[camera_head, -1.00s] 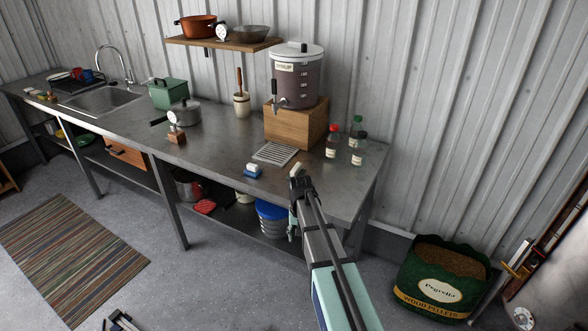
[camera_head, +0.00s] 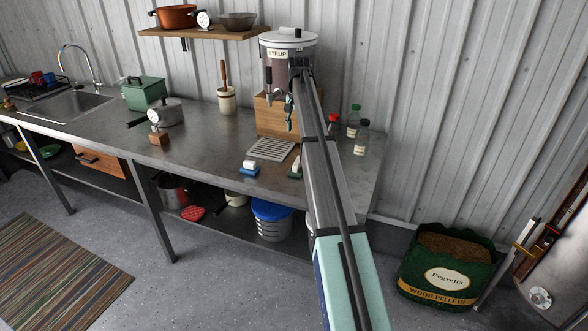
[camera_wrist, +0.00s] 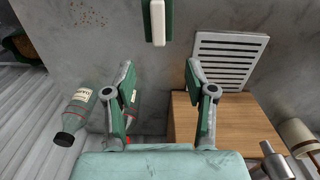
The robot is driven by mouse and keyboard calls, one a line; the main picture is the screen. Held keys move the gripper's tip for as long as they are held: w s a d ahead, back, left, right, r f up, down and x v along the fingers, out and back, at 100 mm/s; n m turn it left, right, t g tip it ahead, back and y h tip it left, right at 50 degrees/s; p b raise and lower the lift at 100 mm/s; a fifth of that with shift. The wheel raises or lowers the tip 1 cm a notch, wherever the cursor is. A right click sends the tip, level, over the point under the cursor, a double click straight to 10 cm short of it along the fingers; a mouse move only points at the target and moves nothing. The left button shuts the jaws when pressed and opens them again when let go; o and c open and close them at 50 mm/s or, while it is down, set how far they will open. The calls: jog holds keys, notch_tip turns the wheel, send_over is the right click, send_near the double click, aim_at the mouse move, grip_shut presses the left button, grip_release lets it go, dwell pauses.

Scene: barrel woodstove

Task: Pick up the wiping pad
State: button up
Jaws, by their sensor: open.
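Two small white-topped blocks lie on the steel counter. One has a green base (camera_head: 296,170), partly beside my arm, and also shows in the wrist view (camera_wrist: 158,22) beyond my fingertips. The other has a blue base (camera_head: 250,169), to its left. I cannot tell for certain which is the wiping pad. My gripper (camera_head: 289,112) hangs in front of the syrup dispenser, above the counter. In the wrist view my gripper (camera_wrist: 158,80) is open and empty, its fingers apart and roughly in line with the green-based block.
A slatted grate (camera_head: 270,149) lies left of the green-based block. The syrup dispenser (camera_head: 283,48) stands on a wooden box (camera_head: 272,118) close behind my gripper. Bottles (camera_head: 361,137) stand right of my arm. Bare counter (camera_head: 210,150) lies left of the grate.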

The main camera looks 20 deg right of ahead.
jog(key=p, duration=0.3)
send_near(298, 161)
jog(key=f, duration=0.5)
jog(key=shift+w, duration=0.35)
jog(key=shift+s+f+p, duration=0.2)
jog(key=shift+f+p, duration=0.25)
jog(key=shift+f, duration=0.35)
jog(key=shift+f+p, duration=0.7)
jog(key=shift+f, duration=1.15)
grip_shut()
